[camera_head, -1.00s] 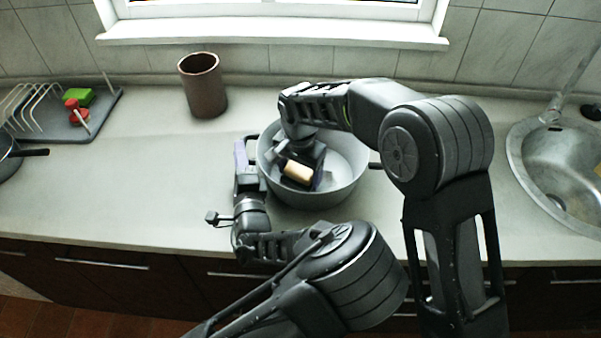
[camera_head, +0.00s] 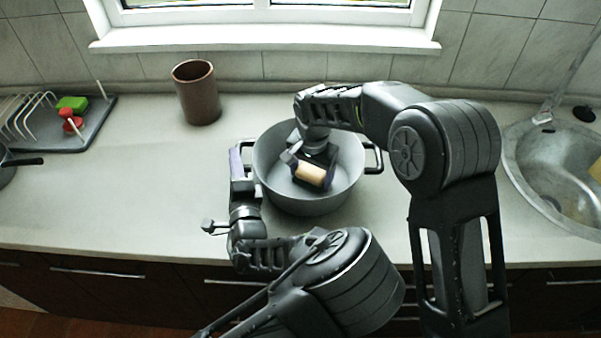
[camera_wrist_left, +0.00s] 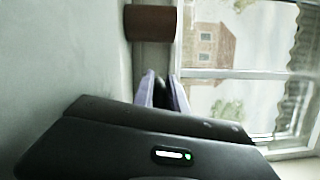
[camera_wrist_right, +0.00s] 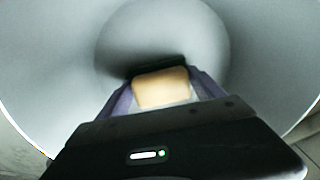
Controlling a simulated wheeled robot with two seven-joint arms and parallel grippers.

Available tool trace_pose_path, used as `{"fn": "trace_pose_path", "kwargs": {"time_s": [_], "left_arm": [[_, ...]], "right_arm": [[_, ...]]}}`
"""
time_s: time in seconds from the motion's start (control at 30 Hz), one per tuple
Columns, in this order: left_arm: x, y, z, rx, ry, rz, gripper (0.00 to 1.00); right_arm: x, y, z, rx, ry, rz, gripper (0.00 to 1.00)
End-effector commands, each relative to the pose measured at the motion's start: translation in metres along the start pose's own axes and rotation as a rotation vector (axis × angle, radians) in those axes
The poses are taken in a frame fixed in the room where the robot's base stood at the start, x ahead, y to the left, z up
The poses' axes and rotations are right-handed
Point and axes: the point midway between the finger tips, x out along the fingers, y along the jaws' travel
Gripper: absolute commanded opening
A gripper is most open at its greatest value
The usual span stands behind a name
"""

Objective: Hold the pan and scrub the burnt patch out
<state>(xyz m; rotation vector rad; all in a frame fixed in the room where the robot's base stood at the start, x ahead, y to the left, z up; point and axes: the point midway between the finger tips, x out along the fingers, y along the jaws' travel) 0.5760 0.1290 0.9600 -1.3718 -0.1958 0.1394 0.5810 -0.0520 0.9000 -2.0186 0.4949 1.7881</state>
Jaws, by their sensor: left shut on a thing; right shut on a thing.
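The grey two-handled pan (camera_head: 308,203) stands on the worktop; its inside also fills the right wrist view (camera_wrist_right: 60,70). My left gripper (camera_head: 240,160) is shut on the pan's left handle, seen as a dark piece between the fingers (camera_wrist_left: 162,92) in the left wrist view. My right gripper (camera_head: 314,172) reaches down inside the pan, shut on a tan scrubbing block (camera_head: 311,175). The block (camera_wrist_right: 161,87) shows between the fingers in the right wrist view. A dark band (camera_wrist_right: 157,66) lies just beyond it; I cannot tell whether it is burnt patch or shadow.
A brown crock (camera_head: 197,95) stands behind and left of the pan. A dish rack tray (camera_head: 92,128) with a green sponge (camera_head: 72,104) and a red-headed brush (camera_head: 70,122) is at far left. A steel sink (camera_head: 530,165) is at right. Worktop left of the pan is clear.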

Motion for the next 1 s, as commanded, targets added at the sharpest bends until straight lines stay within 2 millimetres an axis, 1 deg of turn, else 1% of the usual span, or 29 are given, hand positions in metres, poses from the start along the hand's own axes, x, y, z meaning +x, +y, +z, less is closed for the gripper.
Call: {"fn": "trace_pose_path", "kwargs": {"time_s": [0.03,0.37,0.47,0.73,0.83,1.0], "left_arm": [[0.000,0.002,0.000,0.004,0.000,0.005,0.00],[0.000,0.003,0.001,0.005,-0.001,0.005,0.00],[0.000,0.003,0.001,0.005,-0.002,0.006,0.00],[0.000,0.003,0.002,0.005,-0.003,0.006,0.00],[0.000,0.003,0.002,0.005,-0.003,0.006,0.00],[0.000,0.003,0.002,0.005,-0.004,0.006,0.00]], "right_arm": [[0.000,0.001,-0.001,0.000,0.000,-0.001,0.39],[-0.001,0.002,-0.002,0.000,0.001,-0.003,0.39],[-0.001,0.007,-0.005,0.001,0.001,-0.003,0.39],[0.001,0.033,-0.018,0.002,0.002,-0.004,0.39],[0.001,0.037,-0.019,0.000,0.002,-0.004,0.39],[0.002,0.038,-0.019,-0.001,0.001,-0.003,0.39]]}}
